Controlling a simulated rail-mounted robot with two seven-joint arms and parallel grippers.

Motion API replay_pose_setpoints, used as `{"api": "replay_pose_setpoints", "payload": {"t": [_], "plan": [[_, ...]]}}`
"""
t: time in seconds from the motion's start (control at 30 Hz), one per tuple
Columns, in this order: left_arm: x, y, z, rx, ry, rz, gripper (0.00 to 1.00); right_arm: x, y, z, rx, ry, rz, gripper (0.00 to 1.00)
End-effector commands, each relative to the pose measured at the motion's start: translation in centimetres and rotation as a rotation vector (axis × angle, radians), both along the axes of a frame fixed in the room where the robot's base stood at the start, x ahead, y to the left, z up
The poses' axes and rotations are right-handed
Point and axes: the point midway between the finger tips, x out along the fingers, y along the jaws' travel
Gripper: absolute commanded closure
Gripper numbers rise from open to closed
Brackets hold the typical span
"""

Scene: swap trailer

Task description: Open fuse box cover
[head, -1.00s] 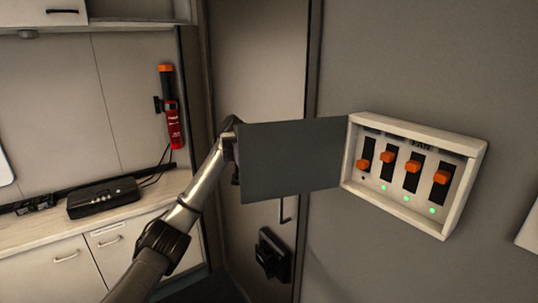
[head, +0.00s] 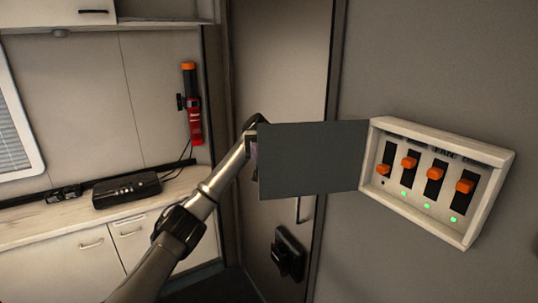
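The white fuse box (head: 485,229) is mounted on the grey wall at the right. Its dark grey cover (head: 313,160) is swung wide open to the left, hinged at the box's left edge. Inside are several orange switches (head: 435,173) in black slots, with green lights below most of them. My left gripper (head: 254,150) is at the cover's free left edge. The cover hides most of its fingers, so I cannot tell whether they grip the edge or only touch it. My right gripper is not in view.
A door (head: 280,75) with a black latch (head: 289,254) stands behind the cover. At the left are a counter (head: 60,222) with a black box (head: 126,190) on it and a red and black flashlight (head: 191,105) on the wall. The space in front of the open box is clear.

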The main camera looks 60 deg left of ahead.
Motion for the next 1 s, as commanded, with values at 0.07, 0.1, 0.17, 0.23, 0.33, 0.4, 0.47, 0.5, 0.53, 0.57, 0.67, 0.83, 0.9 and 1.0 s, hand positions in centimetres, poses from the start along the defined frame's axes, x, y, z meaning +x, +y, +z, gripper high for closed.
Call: {"api": "replay_pose_setpoints", "payload": {"t": [0.07, 0.1, 0.17, 0.23, 0.33, 0.4, 0.47, 0.5, 0.53, 0.57, 0.67, 0.83, 0.9, 1.0], "plan": [[0.0, 0.0, 0.0, 0.000, 0.000, 0.000, 0.51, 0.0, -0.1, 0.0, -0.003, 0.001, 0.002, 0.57], [0.0, 0.0, 0.0, 0.000, 0.000, 0.000, 0.51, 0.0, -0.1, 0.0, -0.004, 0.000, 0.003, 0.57], [0.0, 0.0, 0.0, 0.000, 0.000, 0.000, 0.51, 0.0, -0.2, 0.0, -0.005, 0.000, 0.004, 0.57], [0.0, 0.0, 0.0, 0.000, 0.000, 0.000, 0.51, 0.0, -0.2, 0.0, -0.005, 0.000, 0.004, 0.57], [0.0, 0.0, 0.4, 0.000, 0.000, 0.000, 0.51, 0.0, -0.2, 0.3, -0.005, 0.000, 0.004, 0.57], [0.0, 0.0, 1.2, -0.001, -0.002, 0.000, 0.51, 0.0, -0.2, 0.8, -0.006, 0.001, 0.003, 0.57], [0.0, 0.0, 2.1, -0.001, -0.002, 0.000, 0.51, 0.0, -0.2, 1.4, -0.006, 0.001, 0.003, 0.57], [0.0, 0.0, 2.9, -0.001, -0.002, 0.000, 0.51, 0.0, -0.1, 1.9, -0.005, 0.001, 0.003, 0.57], [0.0, 0.0, 3.5, -0.001, -0.002, 0.000, 0.51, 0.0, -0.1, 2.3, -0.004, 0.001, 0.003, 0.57], [0.0, 0.0, 4.2, -0.001, -0.002, 0.000, 0.51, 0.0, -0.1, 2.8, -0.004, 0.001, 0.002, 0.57], [0.5, -1.5, 5.0, -0.002, -0.002, -0.007, 0.51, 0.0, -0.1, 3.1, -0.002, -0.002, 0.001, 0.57], [1.4, -4.6, 7.2, -0.003, -0.004, -0.005, 0.51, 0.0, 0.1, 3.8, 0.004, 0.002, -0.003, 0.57], [1.8, -5.9, 7.9, -0.002, -0.002, -0.005, 0.51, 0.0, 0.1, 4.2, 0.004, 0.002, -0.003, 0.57], [2.3, -7.4, 8.9, -0.002, -0.002, -0.004, 0.51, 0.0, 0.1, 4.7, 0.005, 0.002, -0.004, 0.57]]}}
